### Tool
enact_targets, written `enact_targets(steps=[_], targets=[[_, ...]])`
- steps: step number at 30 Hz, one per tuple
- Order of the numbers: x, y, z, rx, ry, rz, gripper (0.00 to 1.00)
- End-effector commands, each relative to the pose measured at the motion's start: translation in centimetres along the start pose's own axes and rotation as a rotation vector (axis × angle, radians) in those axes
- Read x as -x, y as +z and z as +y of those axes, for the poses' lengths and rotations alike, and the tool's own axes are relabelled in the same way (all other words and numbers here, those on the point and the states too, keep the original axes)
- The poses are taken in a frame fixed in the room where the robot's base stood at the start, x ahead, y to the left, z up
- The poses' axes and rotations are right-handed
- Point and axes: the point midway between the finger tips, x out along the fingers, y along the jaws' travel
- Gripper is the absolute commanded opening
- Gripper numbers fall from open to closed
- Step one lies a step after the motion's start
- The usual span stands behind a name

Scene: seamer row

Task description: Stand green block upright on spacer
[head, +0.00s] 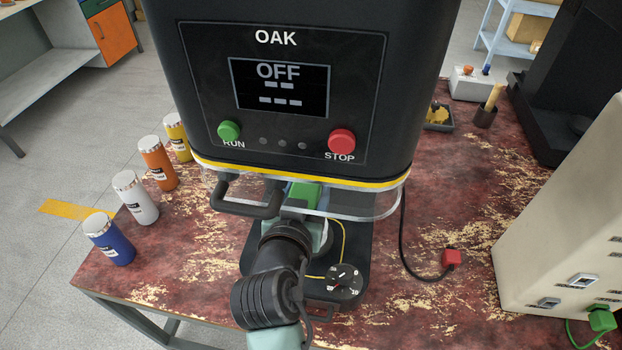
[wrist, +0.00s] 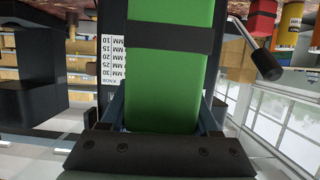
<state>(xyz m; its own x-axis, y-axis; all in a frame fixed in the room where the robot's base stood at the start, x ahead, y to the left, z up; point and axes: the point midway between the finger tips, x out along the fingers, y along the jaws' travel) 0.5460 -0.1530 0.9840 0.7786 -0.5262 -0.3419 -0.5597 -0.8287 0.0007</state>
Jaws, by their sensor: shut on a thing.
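The green block (head: 304,193) shows through the clear guard under the head of the OAK machine, partly hidden by the guard and my arm. In the wrist view the green block (wrist: 165,90) fills the middle, with a black band across it. My gripper (wrist: 162,122) is shut on it, one finger on each side of its near end. In the head view my gripper (head: 298,208) is mostly hidden behind the arm and guard. I cannot make out the spacer in either view, nor what lies beneath the block.
The OAK machine (head: 288,110) reads OFF and overhangs the work area. Its clear guard (head: 350,205) has a black handle (head: 245,198). A dial (head: 343,281) sits on the base. Several coloured cans (head: 158,163) line the left edge. A beige cabinet (head: 565,215) stands right.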

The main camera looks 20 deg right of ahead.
Motion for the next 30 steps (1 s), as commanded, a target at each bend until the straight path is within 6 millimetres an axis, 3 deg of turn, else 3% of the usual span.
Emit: enact_targets(steps=[8,11,23,24,28,30], targets=[[-3.9,-1.3,0.0,-0.003,0.000,-0.002,0.00],[-4.1,0.0,0.0,0.001,0.001,-0.003,0.00],[-4.2,0.6,0.0,-0.001,0.000,0.000,0.00],[-4.2,0.4,0.0,-0.001,0.000,-0.001,0.69],[-4.2,0.4,0.0,-0.001,0.000,-0.001,0.92],[-4.2,0.4,0.0,-0.001,0.000,-0.001,0.92]])
